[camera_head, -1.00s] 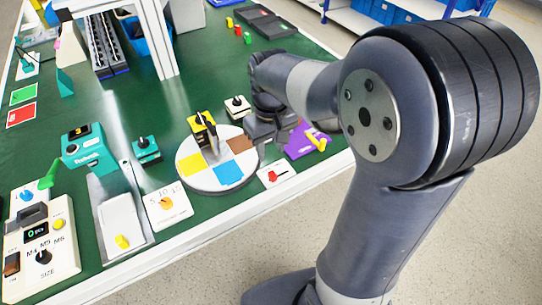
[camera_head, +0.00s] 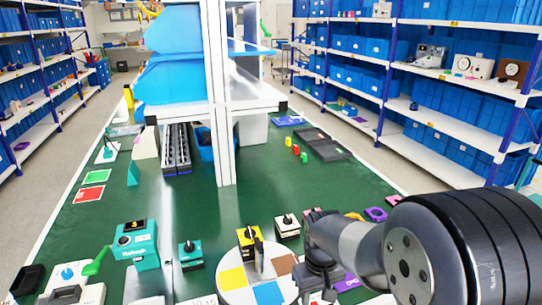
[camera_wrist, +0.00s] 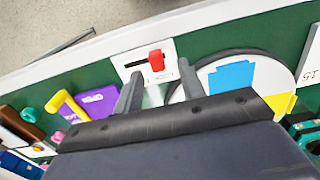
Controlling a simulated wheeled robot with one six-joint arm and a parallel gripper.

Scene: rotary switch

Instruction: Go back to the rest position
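My gripper (camera_head: 322,268) is over the green table, just right of the round disc with coloured sectors (camera_head: 234,279). In the wrist view my gripper (camera_wrist: 160,76) has its two fingers apart with nothing between them. Beyond the fingertips is a white plate with a red knob (camera_wrist: 156,60); I cannot tell if they touch it. A white box with a black rotary knob (camera_head: 287,228) stands behind the disc. A yellow switch box (camera_head: 249,243) stands at the disc, and a teal one (camera_head: 190,255) to its left.
A purple plate (camera_wrist: 98,102) and a yellow handle (camera_wrist: 68,106) lie beside my gripper. A white frame (camera_head: 222,130) with blue bins stands mid-table. Dark trays (camera_head: 322,146) lie at the back right. Green table surface is clear between the frame and the switches.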

